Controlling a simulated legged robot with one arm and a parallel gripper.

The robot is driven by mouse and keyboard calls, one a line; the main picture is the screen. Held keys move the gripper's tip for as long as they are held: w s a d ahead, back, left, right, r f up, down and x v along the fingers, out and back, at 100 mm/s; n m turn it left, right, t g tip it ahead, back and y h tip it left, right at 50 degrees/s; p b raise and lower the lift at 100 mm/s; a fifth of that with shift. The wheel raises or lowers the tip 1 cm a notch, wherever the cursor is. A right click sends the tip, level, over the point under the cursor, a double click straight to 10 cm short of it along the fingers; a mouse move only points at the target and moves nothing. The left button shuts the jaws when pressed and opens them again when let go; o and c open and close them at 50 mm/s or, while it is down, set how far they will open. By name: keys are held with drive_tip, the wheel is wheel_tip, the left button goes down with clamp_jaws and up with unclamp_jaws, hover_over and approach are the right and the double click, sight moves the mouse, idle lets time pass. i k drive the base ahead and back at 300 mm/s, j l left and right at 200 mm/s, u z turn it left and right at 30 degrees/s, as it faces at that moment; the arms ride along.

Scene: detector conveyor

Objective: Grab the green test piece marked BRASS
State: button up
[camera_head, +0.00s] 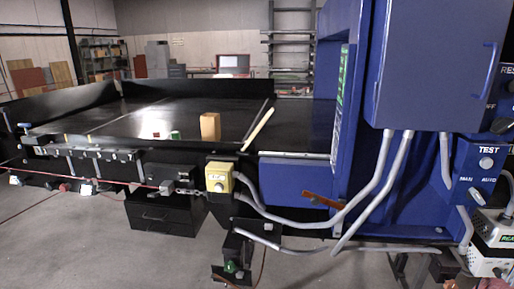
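A small green piece (175,135) lies on the black conveyor bed, left of an upright tan block. It is too small for me to read any marking on it. At the lower right edge, a pale box (492,229) has a green label (508,239) with lettering that is cut off and not fully legible. Another small green item (231,267) shows on a dark fitting low at the front. I cannot tell which green item bears the word BRASS. My gripper is not in view.
The tan block (210,126) and a small red-and-white item (157,135) are on the conveyor bed (120,115). A blue detector housing (415,65) with grey conduits fills the right. A yellow button box (219,180) projects at the front. Open floor (110,255) lies at lower left.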

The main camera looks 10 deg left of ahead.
sight(175, 134)
drive_tip(key=i+j, duration=0.2)
drive_tip(key=j, duration=0.2)
drive_tip(key=i+j, duration=0.15)
drive_tip(key=j, duration=0.2)
drive_tip(key=i+j, duration=0.2)
drive_tip(key=j, duration=0.2)
drive_tip(key=i+j, duration=0.2)
drive_tip(key=j, duration=0.15)
drive_tip(key=i+j, duration=0.2)
drive_tip(key=j, duration=0.2)
drive_tip(key=i+j, duration=0.15)
drive_tip(key=j, duration=0.2)
drive_tip(key=i+j, duration=0.2)
drive_tip(key=j, duration=0.2)
drive_tip(key=i+j, duration=0.55)
drive_tip(key=j, duration=0.3)
drive_tip(key=i+j, duration=0.3)
drive_tip(key=k+z, duration=0.45)
drive_tip(key=k, duration=0.25)
